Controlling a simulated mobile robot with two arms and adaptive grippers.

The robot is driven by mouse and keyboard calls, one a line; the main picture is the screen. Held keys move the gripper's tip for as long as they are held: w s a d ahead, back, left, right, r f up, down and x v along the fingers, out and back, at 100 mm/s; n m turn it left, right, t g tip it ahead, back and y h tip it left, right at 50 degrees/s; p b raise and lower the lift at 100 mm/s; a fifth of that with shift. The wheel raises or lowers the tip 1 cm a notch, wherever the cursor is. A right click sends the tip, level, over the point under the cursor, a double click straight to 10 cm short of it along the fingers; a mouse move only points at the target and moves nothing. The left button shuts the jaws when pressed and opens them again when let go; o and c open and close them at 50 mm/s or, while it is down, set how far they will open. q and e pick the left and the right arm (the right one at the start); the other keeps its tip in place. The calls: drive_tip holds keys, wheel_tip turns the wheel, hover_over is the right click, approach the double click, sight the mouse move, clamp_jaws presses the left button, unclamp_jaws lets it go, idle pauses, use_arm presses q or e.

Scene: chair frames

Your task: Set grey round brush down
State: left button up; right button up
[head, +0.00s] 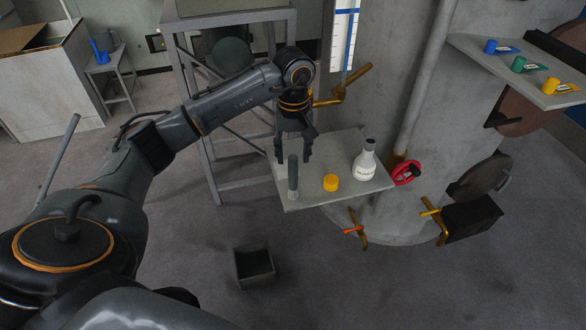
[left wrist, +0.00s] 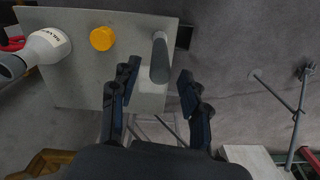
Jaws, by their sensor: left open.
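The grey round brush (head: 293,178) stands upright near the left end of a small grey shelf (head: 346,196). It also shows in the left wrist view (left wrist: 160,60), with its dark end toward the camera. My left gripper (head: 294,158) is open above the shelf, its fingers pointing down at the brush's upper end. In the left wrist view the open fingers (left wrist: 160,80) are on either side of the brush's near end, with a gap at each side. My right gripper is in neither view.
A yellow cylinder (head: 331,183) and a white labelled flask (head: 366,161) stand on the shelf to the right of the brush. A red valve wheel (head: 405,173) is beside the shelf. A dark open bin (head: 254,267) is on the floor below.

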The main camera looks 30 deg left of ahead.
use_arm(q)
wheel_tip(320, 180, up, 6)
drive_tip(key=shift+f+b, duration=0.25)
drive_tip(key=shift+b, duration=0.1)
